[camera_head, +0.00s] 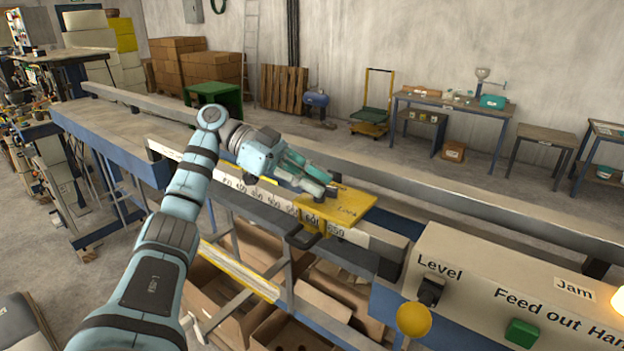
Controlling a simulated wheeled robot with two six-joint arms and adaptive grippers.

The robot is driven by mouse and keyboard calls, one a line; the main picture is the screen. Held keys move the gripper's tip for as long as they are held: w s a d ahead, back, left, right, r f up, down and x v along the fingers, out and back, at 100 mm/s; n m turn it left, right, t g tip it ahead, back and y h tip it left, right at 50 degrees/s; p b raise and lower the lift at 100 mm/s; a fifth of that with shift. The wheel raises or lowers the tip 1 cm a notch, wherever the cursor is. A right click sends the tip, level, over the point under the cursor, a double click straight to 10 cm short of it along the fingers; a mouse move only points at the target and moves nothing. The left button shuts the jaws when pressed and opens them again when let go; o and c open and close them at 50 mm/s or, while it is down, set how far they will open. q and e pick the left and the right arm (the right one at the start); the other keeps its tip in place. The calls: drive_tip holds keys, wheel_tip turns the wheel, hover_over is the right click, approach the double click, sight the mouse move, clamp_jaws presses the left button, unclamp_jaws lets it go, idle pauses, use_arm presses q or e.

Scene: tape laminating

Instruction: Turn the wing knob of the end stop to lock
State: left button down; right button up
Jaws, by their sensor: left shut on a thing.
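The end stop is a yellow plate (352,208) with small lettering on top. It sits on the white scale rail (262,196), close to the 600 and 650 marks. A black piece (303,239) with a yellow part shows at its front lower side. My left gripper (328,186) reaches in from the left, low over the plate's back left part. It is shut at the wing knob, which its fingers and the viewing angle mostly hide. I cannot tell the knob's turn angle. My right gripper is not in view.
A beige control box (520,290) with a black switch, a green button and a yellow knob (413,320) stands at the right front. A long grey rail (450,215) runs behind the end stop. Cardboard boxes (245,300) lie below the bench.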

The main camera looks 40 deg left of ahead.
use_arm(q)
drive_tip(key=c, duration=1.8)
unclamp_jaws()
drive_tip(key=shift+o, duration=0.8)
drive_tip(key=shift+s+r, duration=0.1)
